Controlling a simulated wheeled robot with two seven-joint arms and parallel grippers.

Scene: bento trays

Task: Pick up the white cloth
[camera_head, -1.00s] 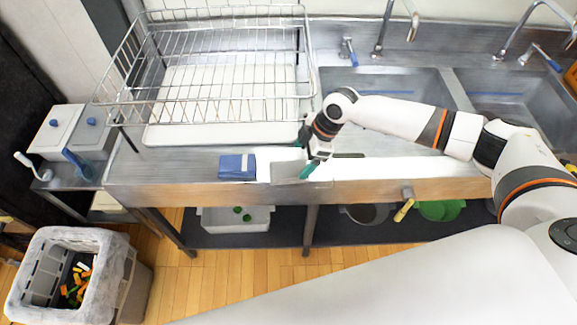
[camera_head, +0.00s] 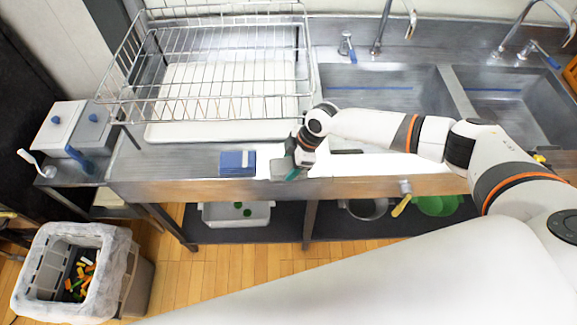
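A pale patch that looks like the white cloth (camera_head: 266,168) lies on the steel counter, just right of a folded blue cloth (camera_head: 237,163). My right gripper (camera_head: 288,175) points down at the right side of this pale patch and covers part of it. Its fingers are small and partly hidden, so I cannot tell whether they are open or touching the cloth. My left gripper is not in view.
A wire dish rack (camera_head: 215,97) stands over a white tray (camera_head: 190,132) behind the cloths. Two sinks with taps are at the right. A lined bin (camera_head: 115,265) stands at lower left. A bright white strip (camera_head: 370,167) runs along the counter's front, right of the gripper.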

